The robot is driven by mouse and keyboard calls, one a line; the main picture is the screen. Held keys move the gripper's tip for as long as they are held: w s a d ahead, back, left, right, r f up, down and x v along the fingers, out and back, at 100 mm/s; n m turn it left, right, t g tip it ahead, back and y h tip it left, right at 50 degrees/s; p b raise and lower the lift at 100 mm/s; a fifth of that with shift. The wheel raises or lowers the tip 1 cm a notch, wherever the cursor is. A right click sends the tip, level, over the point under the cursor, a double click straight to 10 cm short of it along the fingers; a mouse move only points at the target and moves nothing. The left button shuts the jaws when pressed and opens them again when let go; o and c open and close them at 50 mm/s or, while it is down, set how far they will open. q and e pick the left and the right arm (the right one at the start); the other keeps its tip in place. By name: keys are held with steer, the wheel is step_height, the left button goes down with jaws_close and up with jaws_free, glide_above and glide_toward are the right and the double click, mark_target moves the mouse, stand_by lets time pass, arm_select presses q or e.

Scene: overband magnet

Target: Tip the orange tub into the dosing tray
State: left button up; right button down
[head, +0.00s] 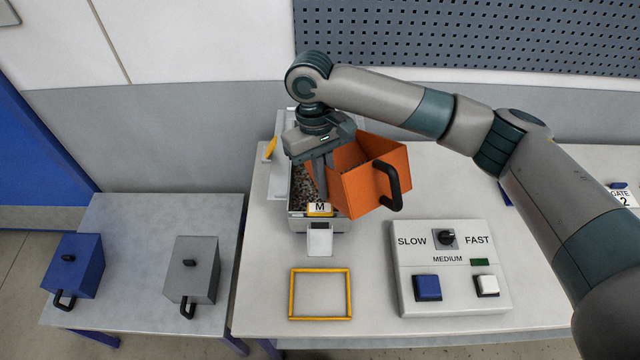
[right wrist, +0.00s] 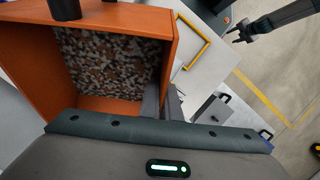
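The orange tub (head: 365,180), with a black handle on its right side, is tilted above the table. It overlaps the right side of the dosing tray (head: 297,216), a narrow metal tray with brown and grey grains in it. My right gripper (head: 322,182) is shut on the tub's wall. In the right wrist view, the fingers (right wrist: 164,100) sit either side of that wall, and the tub (right wrist: 110,105) is open towards the camera with mottled grains inside. A dark shape in the upper right there looks like my left gripper (right wrist: 243,32); its fingers are too small to judge.
A control panel (head: 450,285) with a speed knob and blue and white buttons stands at the right. A yellow frame (head: 320,317) marks bare table in front of the tray. Blue (head: 75,265) and grey (head: 193,268) lidded boxes stand on the left side table.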

steer(key=shift+r, duration=0.15)
stand_by(0.4)
steer(key=shift+w+a+r+g+p, duration=0.15)
steer(key=shift+r+g+p, duration=0.35)
steer(key=shift+p, duration=0.6)
steer(key=shift+r+h, duration=0.2)
steer(key=shift+h, duration=0.1)
steer(key=shift+w+r+g, duration=0.1)
steer(key=shift+r+g, duration=0.15)
steer(key=shift+g, duration=0.05)
steer(key=shift+w+a+r+g+h, duration=0.1)
steer(key=shift+w+r+g+h, duration=0.1)
steer(key=shift+r+g+h, duration=0.25)
steer(key=shift+w+a+r+g+h, duration=0.15)
steer(key=shift+r+g, duration=0.2)
steer(key=shift+r, duration=0.3)
steer(key=shift+d, duration=0.1)
steer(key=shift+r, duration=0.1)
steer(key=shift+w+a+r+g+h, duration=0.15)
steer(key=shift+w+r+g+h, duration=0.1)
steer(key=shift+r+g, duration=0.2)
steer(key=shift+w+a+r+g+h, duration=0.15)
steer(key=shift+w+r+g, duration=0.05)
steer(key=shift+r+g, duration=0.2)
